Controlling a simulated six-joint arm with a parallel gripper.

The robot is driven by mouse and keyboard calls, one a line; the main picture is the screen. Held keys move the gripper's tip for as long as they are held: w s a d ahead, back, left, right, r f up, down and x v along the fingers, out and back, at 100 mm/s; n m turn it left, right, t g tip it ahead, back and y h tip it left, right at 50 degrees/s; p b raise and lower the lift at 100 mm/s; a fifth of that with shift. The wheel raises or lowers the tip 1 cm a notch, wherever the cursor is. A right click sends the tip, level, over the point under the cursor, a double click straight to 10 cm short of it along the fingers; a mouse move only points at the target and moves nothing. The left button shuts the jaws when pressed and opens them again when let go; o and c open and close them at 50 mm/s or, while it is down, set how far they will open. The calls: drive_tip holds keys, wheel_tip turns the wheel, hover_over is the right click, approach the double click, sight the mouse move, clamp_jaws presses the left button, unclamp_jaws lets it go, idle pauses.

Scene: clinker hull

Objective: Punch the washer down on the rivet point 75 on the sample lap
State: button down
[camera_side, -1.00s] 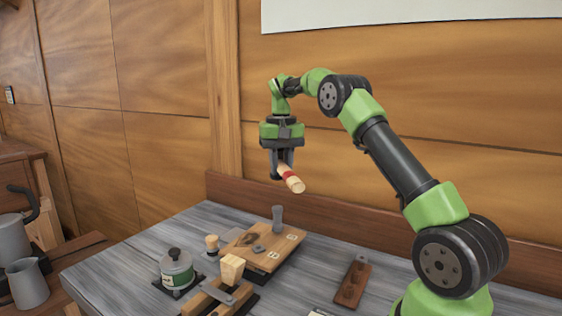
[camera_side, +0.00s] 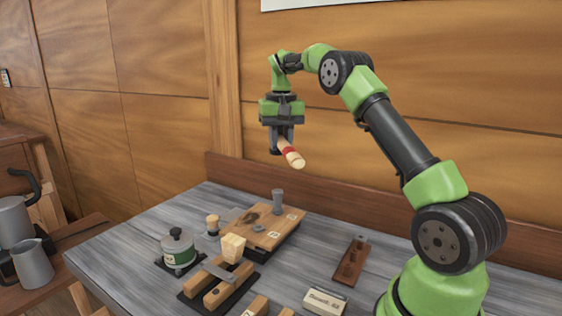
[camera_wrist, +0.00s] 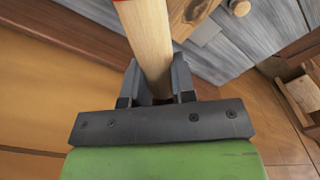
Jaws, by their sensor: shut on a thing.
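My gripper (camera_side: 281,146) is shut on a pale wooden handle with a red band (camera_side: 291,154), held tilted high above the bench. In the wrist view the handle (camera_wrist: 147,40) runs up between the jaws and out of the frame. The sample lap appears to be the wooden board (camera_side: 262,239) with small pale labels on the bench below. A grey punch-like piece (camera_side: 278,202) stands upright at its back edge. The label numbers, rivet points and washer are too small to tell.
A green-labelled pot (camera_side: 178,250) and a small wooden-topped piece (camera_side: 213,224) stand left of the board. A wooden clamp-like block (camera_side: 219,285) lies in front. A brown holder (camera_side: 351,260) and a labelled pale box (camera_side: 325,302) lie right. Bare bench (camera_side: 306,256) lies between.

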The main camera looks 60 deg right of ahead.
drive_tip(key=shift+f, duration=0.25)
drive_tip(key=shift+r, duration=2)
